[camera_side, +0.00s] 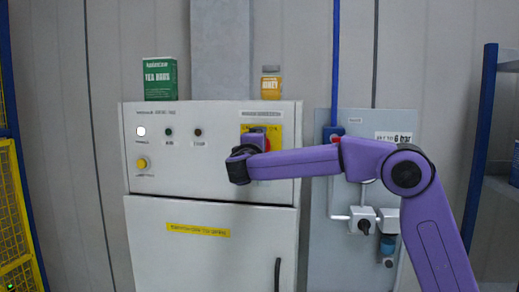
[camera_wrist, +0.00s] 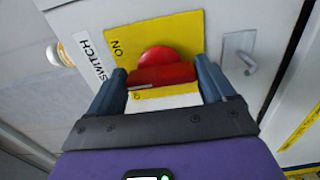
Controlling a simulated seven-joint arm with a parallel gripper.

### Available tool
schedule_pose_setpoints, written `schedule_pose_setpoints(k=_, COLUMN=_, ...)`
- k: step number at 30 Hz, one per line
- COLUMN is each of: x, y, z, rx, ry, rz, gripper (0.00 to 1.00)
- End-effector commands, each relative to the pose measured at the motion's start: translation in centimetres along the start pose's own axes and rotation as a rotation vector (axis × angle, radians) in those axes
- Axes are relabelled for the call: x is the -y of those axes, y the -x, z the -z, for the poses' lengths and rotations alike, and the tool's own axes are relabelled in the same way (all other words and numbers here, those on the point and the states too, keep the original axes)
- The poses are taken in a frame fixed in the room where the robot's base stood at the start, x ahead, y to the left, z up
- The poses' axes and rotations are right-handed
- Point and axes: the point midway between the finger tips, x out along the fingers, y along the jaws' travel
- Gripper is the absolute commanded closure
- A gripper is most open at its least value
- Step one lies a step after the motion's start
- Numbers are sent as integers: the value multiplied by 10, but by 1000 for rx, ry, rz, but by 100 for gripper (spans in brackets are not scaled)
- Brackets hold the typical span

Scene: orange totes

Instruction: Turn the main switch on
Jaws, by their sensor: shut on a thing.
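The main switch is a red rotary knob (camera_wrist: 160,62) on a yellow plate (camera_wrist: 185,28) marked ON, with a SWITCH label beside it in the wrist view. My gripper (camera_wrist: 160,70) has its two blue-grey fingers on either side of the knob's red handle and is shut on it. In the side view a bit of the red knob (camera_side: 267,145) and the yellow plate (camera_side: 273,130) show behind my purple arm. The fingertips and most of the knob are hidden there.
The white cabinet (camera_side: 215,240) has a lit white lamp (camera_side: 141,131), two dark lamps and a yellow button (camera_side: 142,163). A green box (camera_side: 160,78) and a yellow-labelled jar (camera_side: 271,83) stand on top. A grey panel with pipes and valves (camera_side: 362,219) stands right.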

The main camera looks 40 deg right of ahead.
Motion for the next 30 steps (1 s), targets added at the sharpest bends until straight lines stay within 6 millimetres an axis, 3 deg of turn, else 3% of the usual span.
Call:
schedule_pose_setpoints(k=5, x=1, y=1, z=1, rx=-2, ry=-7, rz=3, gripper=47)
schedule_pose_setpoints(k=6, x=1, y=1, z=1, rx=-2, ry=-7, rz=4, gripper=7)
schedule_pose_setpoints(k=7, x=1, y=1, z=1, rx=-2, ry=-6, rz=4, gripper=0)
schedule_pose_setpoints(k=14, x=0, y=1, z=0, rx=-1, ry=-4, rz=2, gripper=0)
schedule_pose_setpoints(k=19, x=0, y=13, z=1, rx=-4, ry=-3, rz=2, gripper=0)
schedule_pose_setpoints(k=30, x=0, y=86, z=1, rx=-7, ry=-3, rz=2, gripper=0)
